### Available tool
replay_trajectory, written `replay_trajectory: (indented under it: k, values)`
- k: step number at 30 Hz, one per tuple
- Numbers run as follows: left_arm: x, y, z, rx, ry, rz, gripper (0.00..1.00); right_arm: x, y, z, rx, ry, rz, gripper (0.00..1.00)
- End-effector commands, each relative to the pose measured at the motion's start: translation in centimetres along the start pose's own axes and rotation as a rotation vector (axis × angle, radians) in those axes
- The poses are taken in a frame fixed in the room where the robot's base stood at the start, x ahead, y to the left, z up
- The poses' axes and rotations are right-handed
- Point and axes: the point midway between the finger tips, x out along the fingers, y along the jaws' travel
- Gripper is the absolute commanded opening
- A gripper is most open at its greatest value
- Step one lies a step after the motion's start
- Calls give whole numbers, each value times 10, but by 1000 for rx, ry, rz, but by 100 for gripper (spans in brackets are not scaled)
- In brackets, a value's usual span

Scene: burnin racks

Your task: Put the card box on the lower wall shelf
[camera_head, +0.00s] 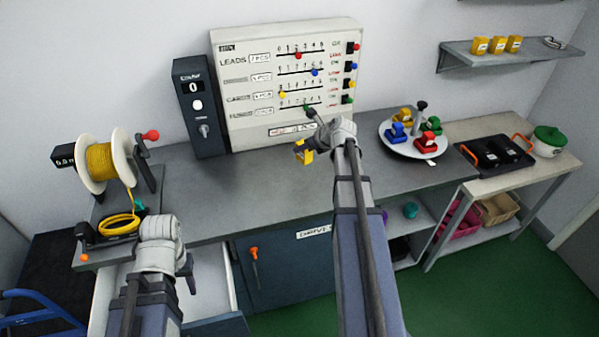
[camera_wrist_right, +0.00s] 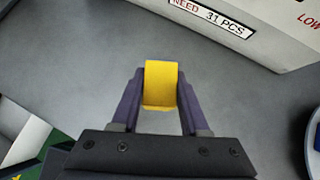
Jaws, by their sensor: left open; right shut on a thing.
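My right gripper (camera_wrist_right: 160,105) is shut on a small yellow box, which I take to be the card box (camera_wrist_right: 161,82). In the head view this box (camera_head: 304,153) is held above the grey bench, in front of the panel. The lower wall shelf (camera_head: 480,59) is at the upper right, far from the box. Several yellow boxes (camera_head: 497,45) stand on it in a row, with a small grey item to their right. My left gripper (camera_head: 191,284) is open near the bench's front left, above an open drawer; its fingers are small and partly hidden by the arm.
A white panel with sliders (camera_head: 290,80) and a dark counter box (camera_head: 200,105) stand at the back. A round tray (camera_head: 412,148) of colored pieces, a black tray (camera_head: 494,153) and a green-lidded pot (camera_head: 548,141) lie to the right. A yellow cable spool (camera_head: 102,162) is left.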

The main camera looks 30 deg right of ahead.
Motion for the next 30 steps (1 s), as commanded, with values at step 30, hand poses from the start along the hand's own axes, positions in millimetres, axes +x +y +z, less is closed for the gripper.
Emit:
replay_trajectory:
  k: [30]
  values:
    - [96, 9, -6, -1, 0, 0, 45, 69, 0, -69, 0, 0, 0, 0]
